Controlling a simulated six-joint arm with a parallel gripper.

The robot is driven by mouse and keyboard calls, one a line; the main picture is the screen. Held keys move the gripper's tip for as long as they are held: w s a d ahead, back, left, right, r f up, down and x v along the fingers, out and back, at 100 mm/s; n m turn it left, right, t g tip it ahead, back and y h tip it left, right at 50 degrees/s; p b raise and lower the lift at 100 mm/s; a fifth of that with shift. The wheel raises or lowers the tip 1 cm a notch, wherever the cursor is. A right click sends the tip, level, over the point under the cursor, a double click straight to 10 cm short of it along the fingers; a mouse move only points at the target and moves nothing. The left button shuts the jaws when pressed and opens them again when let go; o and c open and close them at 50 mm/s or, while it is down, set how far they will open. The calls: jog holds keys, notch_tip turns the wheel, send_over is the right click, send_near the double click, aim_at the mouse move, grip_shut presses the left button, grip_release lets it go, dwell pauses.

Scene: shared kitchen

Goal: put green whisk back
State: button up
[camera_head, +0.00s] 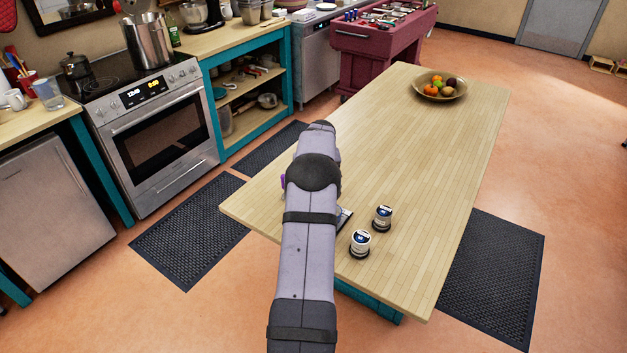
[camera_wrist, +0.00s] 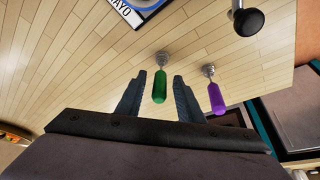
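In the wrist view, the green whisk (camera_wrist: 160,88) shows as a green handle with a metal end. It lies between the two fingers of my gripper (camera_wrist: 159,76), with a gap visible on each side. My gripper is open. A purple-handled whisk (camera_wrist: 216,98) is just to the right of the right finger. In the head view, my arm hides the gripper and the green whisk; a small purple bit (camera_head: 283,181) shows at the arm's left edge. I cannot tell how the whisks are supported.
Two jars (camera_head: 361,243) (camera_head: 382,217) stand right of my arm on the wooden table (camera_head: 420,160). A mayo label (camera_wrist: 137,10) and a dark round knob (camera_wrist: 248,21) show in the wrist view. A fruit bowl (camera_head: 440,93) is at the far end. The table's middle is clear.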

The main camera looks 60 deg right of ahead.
jog(key=b+v, duration=0.3)
jog(key=v, duration=0.9)
jog(key=shift+b, duration=0.4)
jog(key=w+a+f+n+y, duration=0.15)
jog(key=w+a, duration=0.25)
jog(key=a, duration=1.1)
jog(key=w+a+f+n+y, duration=0.1)
jog(key=w+a+f+n, duration=0.15)
jog(key=a, duration=1.35)
jog(key=s+a+f+n+g, duration=0.1)
jog(key=s+a+f+n, duration=0.1)
jog(key=s+a, duration=0.6)
jog(key=s+a+f+n+g, duration=0.2)
jog(key=s+a, duration=0.5)
jog(key=a, duration=0.6)
notch_tip(320, 180, down, 2)
jog(key=shift+s+f+n+y, duration=0.15)
jog(key=shift+s+n+y, duration=0.2)
jog(key=shift+n, duration=0.15)
